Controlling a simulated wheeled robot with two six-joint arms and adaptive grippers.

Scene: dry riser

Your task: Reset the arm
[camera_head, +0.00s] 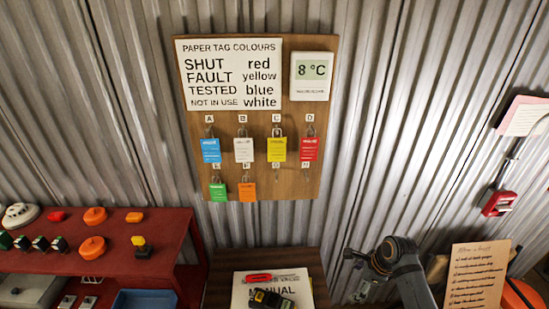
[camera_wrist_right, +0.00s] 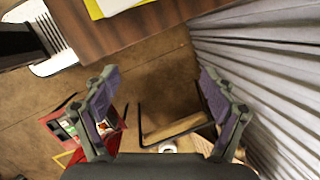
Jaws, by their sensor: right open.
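My right arm (camera_head: 405,268) comes in at the lower right of the head view, in front of the corrugated wall and right of the small wooden table (camera_head: 222,275). Its gripper (camera_head: 356,272) points left and looks empty. In the right wrist view the two fingers of the right gripper (camera_wrist_right: 160,82) stand wide apart with nothing between them, above the brown floor (camera_wrist_right: 165,70). My left gripper is in neither view.
A tag board (camera_head: 258,130) with coloured tags hangs on the wall. A red shelf (camera_head: 95,262) with small parts stands at the left. A manual (camera_head: 242,292) lies on the table. A handwritten sheet (camera_head: 477,275) is at the right. An open-topped red box (camera_wrist_right: 58,128) shows in the wrist view.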

